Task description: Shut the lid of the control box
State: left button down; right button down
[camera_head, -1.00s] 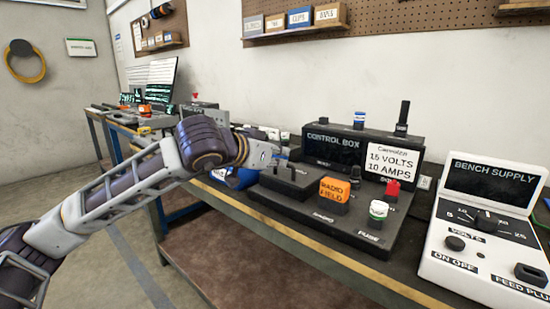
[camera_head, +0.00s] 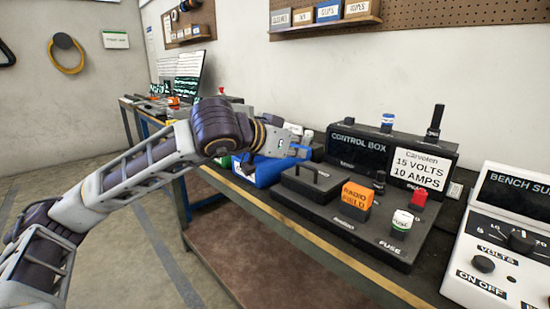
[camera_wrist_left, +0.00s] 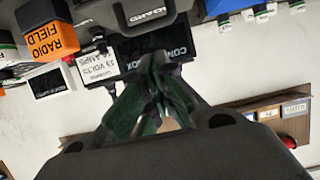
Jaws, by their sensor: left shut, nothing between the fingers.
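The black control box (camera_head: 452,152) stands on the bench, its upright panel behind a wide dark base. A dark lid (camera_head: 312,187) with an arched handle lies on the left of the base and looks flat; I cannot tell whether it is fully seated. My left gripper (camera_head: 296,150) is just behind and left of the lid, at about the handle's height in the picture, with its tips partly hard to see. In the left wrist view its dark green fingers (camera_wrist_left: 158,75) are shut and empty, pointing toward the control box panel (camera_wrist_left: 155,42). My right gripper is out of view.
An orange radio field block (camera_head: 356,197) and a white-green fuse (camera_head: 401,222) stand on the base. A blue bin (camera_head: 268,174) is beside the box, under my left wrist. The white bench supply (camera_head: 480,285) is at right. A shelf (camera_head: 325,26) hangs above.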

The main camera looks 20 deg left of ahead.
pick_arm(q)
jog(key=s+a+f, duration=0.1)
jog(key=s+a, duration=0.1)
jog(key=s, duration=0.5)
jog(key=shift+a, duration=0.4)
dwell(0.3)
jog(key=shift+f, duration=0.1)
jog(key=shift+s, duration=0.15)
dwell(0.6)
